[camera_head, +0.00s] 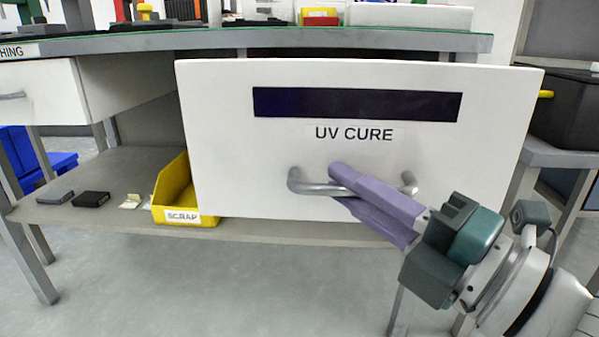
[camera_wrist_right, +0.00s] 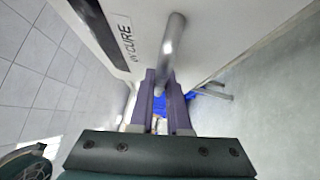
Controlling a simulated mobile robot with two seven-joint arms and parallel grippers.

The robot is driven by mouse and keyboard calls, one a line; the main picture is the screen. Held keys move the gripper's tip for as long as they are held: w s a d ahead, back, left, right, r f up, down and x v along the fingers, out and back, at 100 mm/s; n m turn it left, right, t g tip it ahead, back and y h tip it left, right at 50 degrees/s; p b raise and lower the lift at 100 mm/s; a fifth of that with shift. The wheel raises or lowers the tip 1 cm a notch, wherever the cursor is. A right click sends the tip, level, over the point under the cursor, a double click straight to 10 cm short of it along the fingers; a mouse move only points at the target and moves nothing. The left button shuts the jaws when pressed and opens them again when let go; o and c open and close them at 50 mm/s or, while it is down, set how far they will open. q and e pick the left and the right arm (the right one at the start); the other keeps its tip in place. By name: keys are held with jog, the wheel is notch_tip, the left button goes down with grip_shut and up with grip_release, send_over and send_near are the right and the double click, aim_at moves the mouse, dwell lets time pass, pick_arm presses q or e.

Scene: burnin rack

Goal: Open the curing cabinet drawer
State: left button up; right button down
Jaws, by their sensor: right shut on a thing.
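The white curing cabinet drawer front (camera_head: 260,150) is labelled UV CURE and has a dark window strip near its top. Its grey bar handle (camera_head: 310,188) runs across the lower part of the front. My right gripper (camera_head: 338,182) reaches in from the lower right, with its purple fingers shut around the middle of the handle. In the right wrist view the handle (camera_wrist_right: 174,45) passes between the fingers. The drawer front seems to stand forward of the bench edge, but how far it is out cannot be told. My left gripper is not in view.
A yellow SCRAP bin (camera_head: 175,192) stands on the lower shelf (camera_head: 120,215), left of the drawer, near small dark blocks (camera_head: 91,199). Another white drawer (camera_head: 45,92) is at the left under the bench top (camera_head: 130,43). A dark case (camera_head: 568,110) stands at the right.

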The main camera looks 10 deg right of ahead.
jog(key=shift+s, duration=0.1)
jog(key=c, duration=0.9)
grip_release()
jog(key=p+v, duration=0.2)
jog(key=v, duration=0.8)
jog(key=shift+r+p, duration=0.1)
jog(key=shift+p, duration=0.2)
